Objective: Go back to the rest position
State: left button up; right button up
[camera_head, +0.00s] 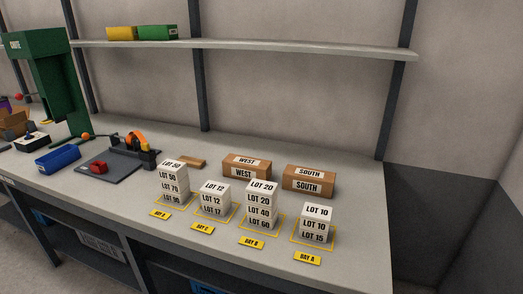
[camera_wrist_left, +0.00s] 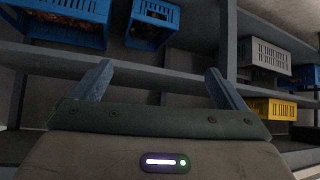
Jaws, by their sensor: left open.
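My left gripper (camera_wrist_left: 160,88) shows in the left wrist view with its two fingers wide apart and nothing between them. It points toward shelving with crates. Neither gripper nor arm shows in the head view. In the head view, stacks of white lot boxes stand in yellow outlined squares on the workbench (camera_head: 345,265). The Bay A stack (camera_head: 314,224), a Bay B stack (camera_head: 261,207), a Bay C stack (camera_head: 213,199) and a leftmost stack (camera_head: 172,182) are upright. My right gripper is in no view.
Brown cartons marked WEST (camera_head: 246,167) and SOUTH (camera_head: 309,180) stand behind the stacks. A green press (camera_head: 50,85), a blue bin (camera_head: 58,160) and a dark fixture plate (camera_head: 110,170) are at left. The wrist view shows blue crates (camera_wrist_left: 152,22), a grey crate (camera_wrist_left: 263,55) and a yellow crate (camera_wrist_left: 270,108).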

pick_arm(q)
jog(key=s+f+g, duration=0.4)
jog(key=s+f, duration=0.9)
jog(key=s, duration=0.3)
jog(key=s+f+g+y, duration=0.1)
jog(key=s+f+g, duration=0.3)
jog(key=s+f, duration=0.8)
jog(key=s, duration=0.4)
jog(key=shift+s+a+f+y, duration=0.15)
jog(key=shift+s+f+y, duration=0.05)
jog(key=shift+f+y, duration=0.15)
